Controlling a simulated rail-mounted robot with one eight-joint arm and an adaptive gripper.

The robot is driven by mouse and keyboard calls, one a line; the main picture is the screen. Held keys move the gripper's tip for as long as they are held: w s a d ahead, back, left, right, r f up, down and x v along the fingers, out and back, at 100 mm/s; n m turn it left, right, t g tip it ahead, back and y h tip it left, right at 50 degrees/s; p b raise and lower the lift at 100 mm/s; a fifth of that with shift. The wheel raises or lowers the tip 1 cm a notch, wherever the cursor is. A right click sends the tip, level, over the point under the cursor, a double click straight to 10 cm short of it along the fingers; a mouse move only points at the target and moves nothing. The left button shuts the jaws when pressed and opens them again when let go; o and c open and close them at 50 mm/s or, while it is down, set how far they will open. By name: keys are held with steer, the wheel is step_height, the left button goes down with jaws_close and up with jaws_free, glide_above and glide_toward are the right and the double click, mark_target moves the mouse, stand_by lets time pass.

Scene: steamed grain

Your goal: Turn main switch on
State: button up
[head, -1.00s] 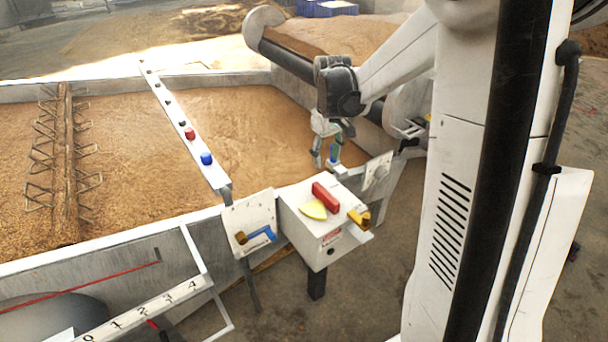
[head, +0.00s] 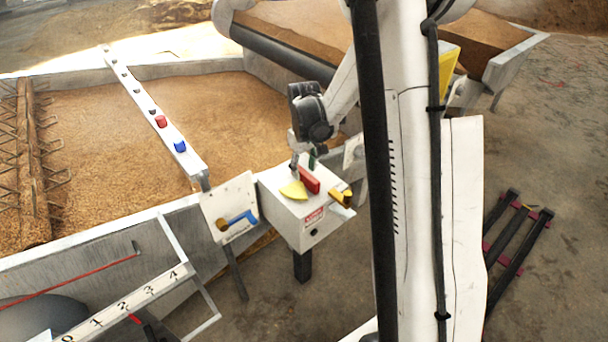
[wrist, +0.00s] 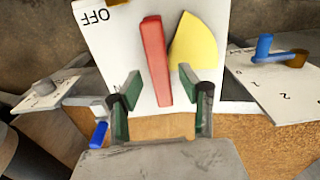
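The switch box (head: 305,229) is white, with a red lever (head: 309,178) and a yellow fan-shaped plate (head: 293,191) on its top. In the wrist view, the red lever (wrist: 155,60) stands beside the yellow plate (wrist: 195,46), and an upside-down OFF label (wrist: 95,17) is at the upper left. My gripper (head: 304,161) is just behind the lever. In the wrist view, my gripper (wrist: 159,82) is open, with its green-padded fingers on either side of the lever's near end. I see gaps on both sides; whether the fingers are level with the lever is unclear.
A panel with a blue handle (head: 238,218) stands left of the box, and another panel (head: 354,153) stands right. A yellow-orange part (head: 345,197) juts from the box's right side. A grain bed (head: 225,110) lies behind, crossed by a rail with buttons (head: 150,108).

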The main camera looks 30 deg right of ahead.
steer(key=shift+f, duration=0.8)
jaws_close()
